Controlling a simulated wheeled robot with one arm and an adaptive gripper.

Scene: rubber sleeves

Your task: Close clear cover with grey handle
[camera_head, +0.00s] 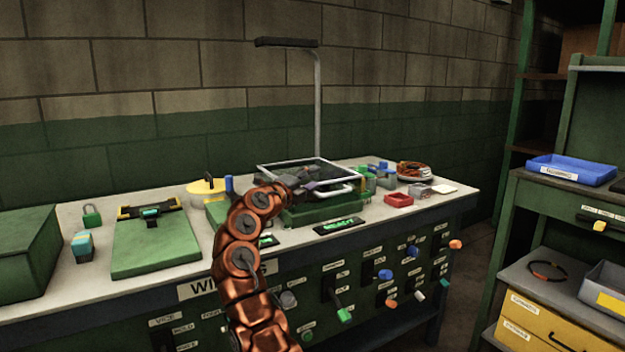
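The cover appears tilted up slightly, but I cannot tell by how much. My copper-coloured arm reaches up from the bottom of the view to the cover's front left. My gripper (300,190) is small and dark at the arm's end, close to the handle's left part. I cannot see whether it touches the handle or whether its fingers are open.
The workbench (90,285) holds a green box (27,255), a green board with a clamp (150,245), a padlock (92,215) and a red tray (398,200). A lamp post (317,100) stands behind the cover. Knobs and levers stick out of the bench front.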

